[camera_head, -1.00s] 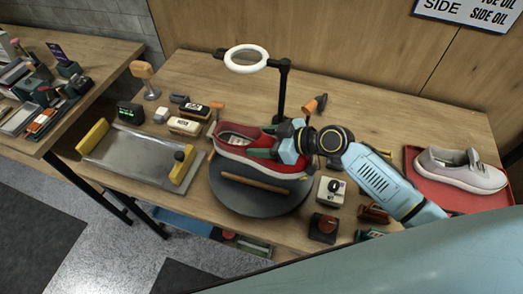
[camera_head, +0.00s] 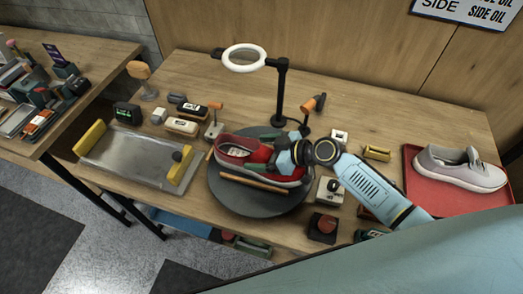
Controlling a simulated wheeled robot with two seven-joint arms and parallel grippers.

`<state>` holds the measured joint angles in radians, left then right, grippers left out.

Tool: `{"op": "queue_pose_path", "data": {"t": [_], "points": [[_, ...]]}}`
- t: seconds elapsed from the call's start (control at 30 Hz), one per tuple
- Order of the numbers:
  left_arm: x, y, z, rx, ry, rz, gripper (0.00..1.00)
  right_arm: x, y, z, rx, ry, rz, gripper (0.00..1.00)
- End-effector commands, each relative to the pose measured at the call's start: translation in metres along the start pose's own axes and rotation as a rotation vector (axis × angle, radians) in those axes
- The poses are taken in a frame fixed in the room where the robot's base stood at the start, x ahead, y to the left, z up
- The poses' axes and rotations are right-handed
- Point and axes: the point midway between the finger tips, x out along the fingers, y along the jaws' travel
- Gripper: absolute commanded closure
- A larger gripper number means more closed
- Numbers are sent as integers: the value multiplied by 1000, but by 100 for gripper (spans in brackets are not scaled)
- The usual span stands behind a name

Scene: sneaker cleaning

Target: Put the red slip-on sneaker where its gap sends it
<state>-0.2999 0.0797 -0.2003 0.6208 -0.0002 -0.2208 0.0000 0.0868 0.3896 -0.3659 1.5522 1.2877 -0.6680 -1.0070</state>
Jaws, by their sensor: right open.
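The red slip-on sneaker (camera_head: 231,153) with a pale sole lies on the dark round turntable (camera_head: 237,207), its toe or heel end to the right partly hidden by my right gripper. My right gripper (camera_head: 284,161) is open at the right part of the sneaker; whether its fingers touch it I cannot tell. A wooden stick (camera_head: 253,182) lies along the sneaker's front side. My left gripper is not in view.
A grey sneaker (camera_head: 459,167) sits on a red tray (camera_head: 420,185) at the right. A ring lamp (camera_head: 245,58) stands behind the turntable. A clear tray with yellow ends (camera_head: 92,138) is at the left. Small boxes (camera_head: 182,126) and a red-knobbed box (camera_head: 323,227) stand nearby.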

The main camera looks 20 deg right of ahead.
Motion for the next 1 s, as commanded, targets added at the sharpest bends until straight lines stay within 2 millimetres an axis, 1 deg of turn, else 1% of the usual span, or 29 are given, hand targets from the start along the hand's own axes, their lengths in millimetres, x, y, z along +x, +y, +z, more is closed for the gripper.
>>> {"op": "queue_pose_path", "data": {"t": [0.17,0.27,0.37,0.6,0.7,0.8,0.9,1.0], "points": [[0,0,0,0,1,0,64,-2,0,0,0,0,0,13],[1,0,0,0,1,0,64,-12,1,1,-1,-1,2,13],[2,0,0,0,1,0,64,-28,1,1,-2,-1,1,13],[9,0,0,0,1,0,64,-80,0,2,-3,-3,1,13],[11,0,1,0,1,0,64,-97,0,2,-2,-3,-1,13],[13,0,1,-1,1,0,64,-110,0,2,0,-2,0,13],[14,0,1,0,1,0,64,-117,0,0,0,1,-1,13],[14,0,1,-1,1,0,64,-120,0,0,0,1,-1,13]]}}
